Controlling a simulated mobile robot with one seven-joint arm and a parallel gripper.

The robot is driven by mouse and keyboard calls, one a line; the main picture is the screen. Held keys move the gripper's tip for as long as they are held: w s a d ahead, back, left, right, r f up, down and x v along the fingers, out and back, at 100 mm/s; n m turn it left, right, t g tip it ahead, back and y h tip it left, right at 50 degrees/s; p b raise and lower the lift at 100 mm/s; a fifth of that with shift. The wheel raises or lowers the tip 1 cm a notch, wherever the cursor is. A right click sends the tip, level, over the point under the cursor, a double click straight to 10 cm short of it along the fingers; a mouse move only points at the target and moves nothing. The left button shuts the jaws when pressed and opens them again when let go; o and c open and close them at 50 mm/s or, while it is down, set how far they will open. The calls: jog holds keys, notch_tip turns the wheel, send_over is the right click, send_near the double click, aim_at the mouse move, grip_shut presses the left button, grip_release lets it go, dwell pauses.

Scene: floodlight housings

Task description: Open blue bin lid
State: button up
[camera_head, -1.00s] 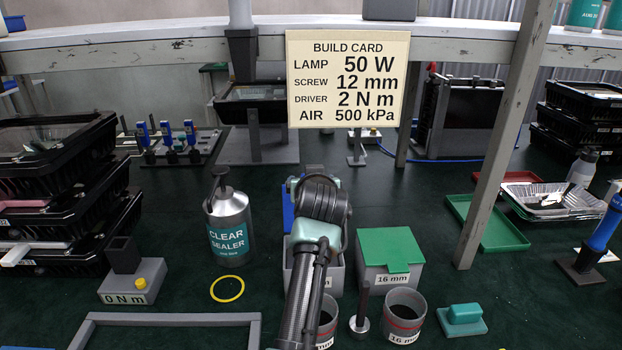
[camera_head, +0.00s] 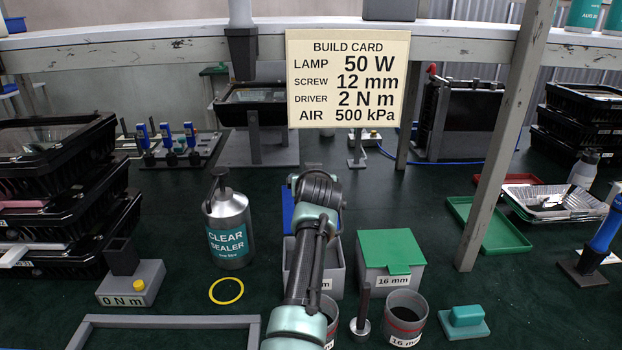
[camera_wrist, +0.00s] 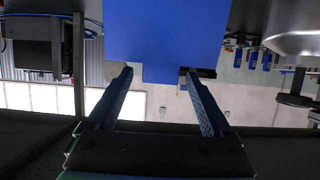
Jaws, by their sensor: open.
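The blue lid (camera_head: 287,207) shows as a strip left of my arm in the head view, standing raised above the back of its grey bin (camera_head: 334,272). The bin is partly hidden behind my arm. In the wrist view the blue lid (camera_wrist: 165,40) fills the top middle, with its tab edge in front of the gap between my fingers. My gripper (camera_wrist: 158,76) is open with nothing between its fingers; whether it touches the lid I cannot tell. My arm hides the gripper in the head view.
A bin with a shut green lid (camera_head: 390,249) stands just right. A sealer bottle (camera_head: 228,230) stands left. Cups (camera_head: 404,318), a post on a round base (camera_head: 361,314) and a teal block (camera_head: 465,316) are in front. A slanted post (camera_head: 503,135) rises at right.

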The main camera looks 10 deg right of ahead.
grip_shut()
jog(key=shift+f, duration=0.1)
dwell(0.3)
